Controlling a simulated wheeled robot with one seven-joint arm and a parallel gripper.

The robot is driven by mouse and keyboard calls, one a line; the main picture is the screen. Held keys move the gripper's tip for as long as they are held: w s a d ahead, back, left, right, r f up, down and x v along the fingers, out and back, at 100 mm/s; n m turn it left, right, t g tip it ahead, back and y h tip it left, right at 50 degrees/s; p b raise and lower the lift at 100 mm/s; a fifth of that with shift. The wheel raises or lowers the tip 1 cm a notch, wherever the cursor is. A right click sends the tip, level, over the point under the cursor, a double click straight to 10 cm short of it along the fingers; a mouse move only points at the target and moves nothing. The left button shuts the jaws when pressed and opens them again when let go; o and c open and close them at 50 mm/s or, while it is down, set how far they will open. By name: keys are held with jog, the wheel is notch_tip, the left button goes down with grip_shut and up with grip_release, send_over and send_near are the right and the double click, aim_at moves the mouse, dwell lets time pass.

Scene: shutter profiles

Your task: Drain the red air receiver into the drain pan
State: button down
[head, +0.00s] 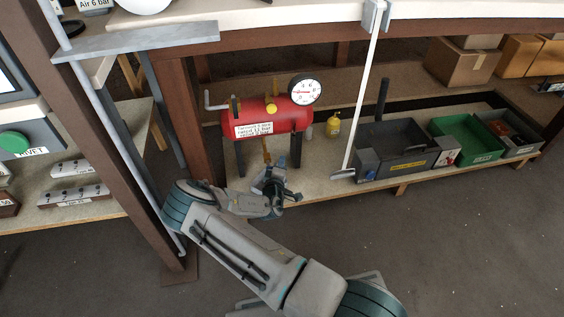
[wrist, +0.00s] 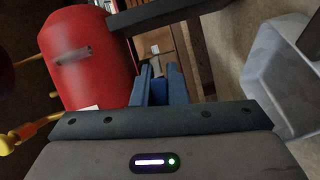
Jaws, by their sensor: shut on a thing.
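The red air receiver (head: 268,122) stands on dark legs on the low shelf, with a white label on its front and a dial gauge (head: 305,90) at its right end. Its red shell also shows in the wrist view (wrist: 88,60). A brass drain stub (head: 266,150) hangs under its middle. My gripper (head: 270,178) is below the receiver at the lower end of this stub. In the wrist view its blue fingers (wrist: 153,75) are close together on a small part, seemingly the drain valve, mostly hidden by them. I cannot clearly make out the drain pan.
A pale grey container (wrist: 280,85) shows at right in the wrist view. The bench top is above; a brown post (head: 110,120) is left.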

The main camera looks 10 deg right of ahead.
jog(key=shift+s+a+f+m+g+y+p, duration=0.1)
jog(key=shift+a+f+m+g+y+p, duration=0.7)
jog(key=shift+m, duration=1)
jog(key=shift+w+a+f+m+g+y+p, duration=0.1)
jog(key=shift+a+f+m+y+p, duration=0.3)
jog(key=shift+m+y, duration=1.1)
jog(key=shift+s+a+f+m+g+y+p, duration=0.1)
jog(key=shift+a+f+m+g+y+p, duration=0.55)
jog(key=shift+m, duration=1.45)
jog(key=shift+a+f+t+b, duration=0.1)
jog(key=shift+a+t+b, duration=0.15)
jog(key=shift+a+b, duration=0.05)
jog(key=c, duration=1.4)
grip_release()
jog(key=shift+c, duration=0.2)
